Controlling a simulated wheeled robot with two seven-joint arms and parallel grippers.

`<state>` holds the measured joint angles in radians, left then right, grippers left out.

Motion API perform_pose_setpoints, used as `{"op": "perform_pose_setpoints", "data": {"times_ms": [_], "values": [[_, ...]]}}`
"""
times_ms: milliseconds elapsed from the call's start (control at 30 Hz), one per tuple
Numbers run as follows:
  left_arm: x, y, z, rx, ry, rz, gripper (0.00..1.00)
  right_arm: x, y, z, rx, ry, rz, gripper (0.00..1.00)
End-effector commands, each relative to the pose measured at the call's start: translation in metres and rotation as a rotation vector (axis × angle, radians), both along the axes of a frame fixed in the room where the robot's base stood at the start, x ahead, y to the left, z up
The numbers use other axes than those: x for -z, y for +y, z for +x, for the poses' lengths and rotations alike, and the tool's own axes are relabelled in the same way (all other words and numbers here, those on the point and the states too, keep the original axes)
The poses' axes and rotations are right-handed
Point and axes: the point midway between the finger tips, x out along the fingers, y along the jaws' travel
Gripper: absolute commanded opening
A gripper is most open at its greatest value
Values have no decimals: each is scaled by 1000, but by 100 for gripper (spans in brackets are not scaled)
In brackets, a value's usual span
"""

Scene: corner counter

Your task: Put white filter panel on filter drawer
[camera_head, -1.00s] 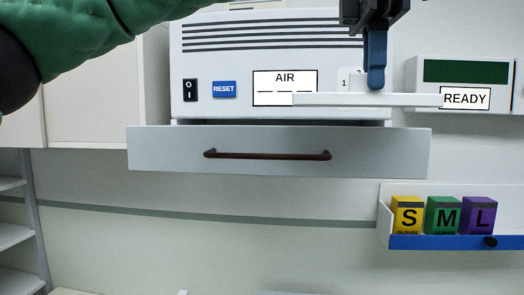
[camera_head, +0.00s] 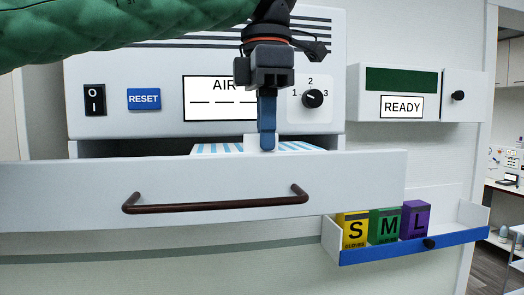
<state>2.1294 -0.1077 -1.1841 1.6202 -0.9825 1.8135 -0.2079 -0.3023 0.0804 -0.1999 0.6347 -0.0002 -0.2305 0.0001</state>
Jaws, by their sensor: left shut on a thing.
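The filter drawer (camera_head: 75,190) is a pale grey drawer with a dark brown bar handle, pulled out below the air unit. My left gripper (camera_head: 267,146) points straight down just behind the drawer's front, its blue fingers shut on the white raised tab of the white filter panel (camera_head: 215,149). The panel's blue-and-white striped top shows on both sides of the fingers, level with the drawer's upper edge. The front wall hides its lower part, so I cannot tell whether it rests on the drawer. My right gripper is not in view.
The air unit (camera_head: 163,55) above carries a power switch, a RESET button (camera_head: 144,99) and a dial (camera_head: 313,98). A READY box (camera_head: 402,106) is at right. Below it, a blue-fronted tray (camera_head: 380,255) holds yellow, green and purple glove boxes. The space below the drawer is clear.

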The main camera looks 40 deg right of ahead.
Motion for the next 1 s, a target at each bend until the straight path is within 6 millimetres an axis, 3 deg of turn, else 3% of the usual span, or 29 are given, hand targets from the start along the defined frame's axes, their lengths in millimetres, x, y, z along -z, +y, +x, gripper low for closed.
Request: {"op": "perform_pose_setpoints", "data": {"times_ms": [167,500,733,800,1000], "values": [[8,0,0,1,0,0,0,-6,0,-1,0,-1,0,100],[45,0,0,0,-1,-1,0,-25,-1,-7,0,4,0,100],[47,0,0,0,-1,-1,0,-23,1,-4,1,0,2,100],[46,0,0,0,-1,-1,16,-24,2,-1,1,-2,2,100],[46,0,0,0,-1,-1,16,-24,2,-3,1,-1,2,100]]}}
